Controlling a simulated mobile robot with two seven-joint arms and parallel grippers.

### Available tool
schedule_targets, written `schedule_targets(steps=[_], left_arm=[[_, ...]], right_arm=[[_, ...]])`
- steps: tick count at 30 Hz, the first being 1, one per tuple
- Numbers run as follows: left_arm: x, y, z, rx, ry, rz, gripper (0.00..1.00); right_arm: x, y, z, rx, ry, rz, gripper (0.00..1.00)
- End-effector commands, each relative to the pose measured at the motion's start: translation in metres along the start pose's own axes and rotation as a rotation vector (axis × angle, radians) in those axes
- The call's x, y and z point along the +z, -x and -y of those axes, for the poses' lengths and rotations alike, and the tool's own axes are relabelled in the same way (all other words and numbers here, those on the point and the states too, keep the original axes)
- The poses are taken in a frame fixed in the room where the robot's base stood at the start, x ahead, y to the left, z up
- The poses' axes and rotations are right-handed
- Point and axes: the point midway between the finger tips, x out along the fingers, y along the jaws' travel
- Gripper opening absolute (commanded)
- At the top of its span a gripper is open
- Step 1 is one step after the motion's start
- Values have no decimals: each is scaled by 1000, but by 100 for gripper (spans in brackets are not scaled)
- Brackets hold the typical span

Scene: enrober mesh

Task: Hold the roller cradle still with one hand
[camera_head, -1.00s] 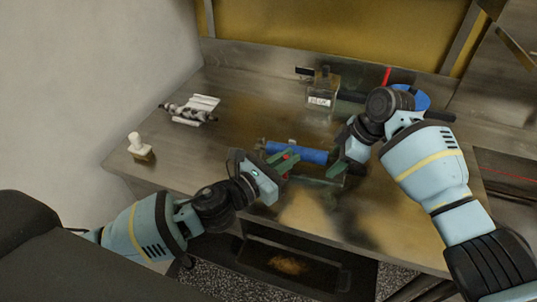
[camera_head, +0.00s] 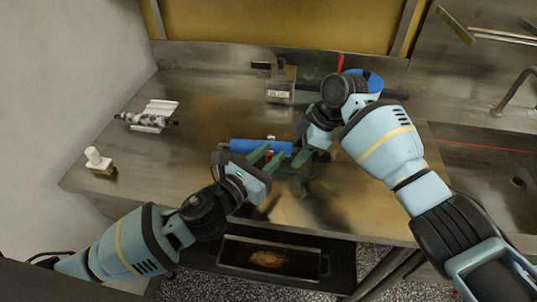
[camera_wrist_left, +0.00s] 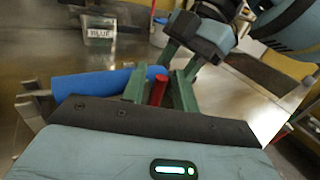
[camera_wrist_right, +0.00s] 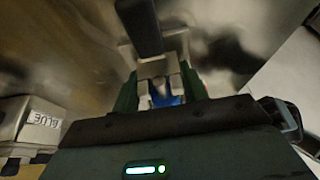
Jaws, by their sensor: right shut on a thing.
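The roller cradle, with its blue roller (camera_head: 258,146), lies on the steel worktop in the head view. The roller also shows in the left wrist view (camera_wrist_left: 90,85). My right gripper (camera_head: 299,158) is at the cradle's right end. In the right wrist view its green fingers are shut on a grey metal part of the cradle (camera_wrist_right: 158,70), with some blue below it. My left gripper (camera_head: 272,157) is open in front of the roller. In the left wrist view a small red cylinder (camera_wrist_left: 158,90) stands between its spread fingers, with gaps beside it. The cradle's right end is largely hidden by the grippers.
A bin labelled BLUE (camera_head: 280,88) stands behind the cradle. A metal rack with a spiral rod (camera_head: 148,117) and a white-knobbed piece (camera_head: 97,159) are at the left. A sink (camera_head: 490,165) is at the right. The left-middle worktop is clear.

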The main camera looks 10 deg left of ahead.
Motion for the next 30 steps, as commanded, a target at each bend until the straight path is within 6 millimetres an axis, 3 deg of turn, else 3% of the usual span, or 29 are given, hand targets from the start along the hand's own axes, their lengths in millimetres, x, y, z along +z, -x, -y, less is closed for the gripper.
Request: schedule_targets(steps=[5,18,24,30], left_arm=[[-2,15,-1,1,0,-3,29],[-1,96,0,0,0,-4,29],[-1,114,0,0,0,-1,29],[0,119,0,0,0,0,29]], right_arm=[[-1,0,0,-1,1,-4,8],[-1,0,0,-1,1,-4,8],[-1,0,0,0,1,-4,8],[-1,0,0,0,1,-4,8]])
